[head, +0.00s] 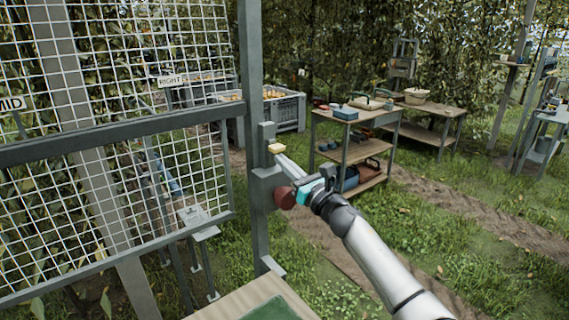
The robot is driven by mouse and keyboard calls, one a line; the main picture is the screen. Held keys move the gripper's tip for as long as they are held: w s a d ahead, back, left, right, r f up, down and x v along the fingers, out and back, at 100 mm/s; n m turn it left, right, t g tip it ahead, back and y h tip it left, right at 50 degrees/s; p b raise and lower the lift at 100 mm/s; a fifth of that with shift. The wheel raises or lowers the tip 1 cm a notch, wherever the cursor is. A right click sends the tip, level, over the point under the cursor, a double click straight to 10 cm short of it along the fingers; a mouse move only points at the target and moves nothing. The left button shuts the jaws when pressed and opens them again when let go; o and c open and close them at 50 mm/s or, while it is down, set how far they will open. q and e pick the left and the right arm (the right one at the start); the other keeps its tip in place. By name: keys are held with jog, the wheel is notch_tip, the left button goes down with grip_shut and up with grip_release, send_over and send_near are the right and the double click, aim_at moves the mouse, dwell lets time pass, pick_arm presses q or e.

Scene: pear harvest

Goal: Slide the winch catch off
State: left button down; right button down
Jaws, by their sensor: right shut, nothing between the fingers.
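My right gripper (303,190) is in front of the grey post (250,90), with its arm coming in from the lower right. It looks shut, with nothing visible between its fingers. A grey winch housing (264,186) is fixed to the post, just left of the gripper. A dark red round knob (284,198) shows close beside the gripper; I cannot tell whether they touch. A pale yellow block (277,148) sits above, near the end of a light metal bar (290,165). I cannot tell which part is the catch. My left gripper is not in view.
A grey crate (290,112) with yellow fruit stands behind the post. A tool table (350,150) stands beyond on the grass. A tabletop edge (225,303) is at the bottom.

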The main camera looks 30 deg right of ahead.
aim_at(285, 148)
notch_tip(285, 148, up, 4)
jog(key=p, duration=0.2)
jog(key=shift+p, duration=0.3)
jog(key=shift+f, duration=0.15)
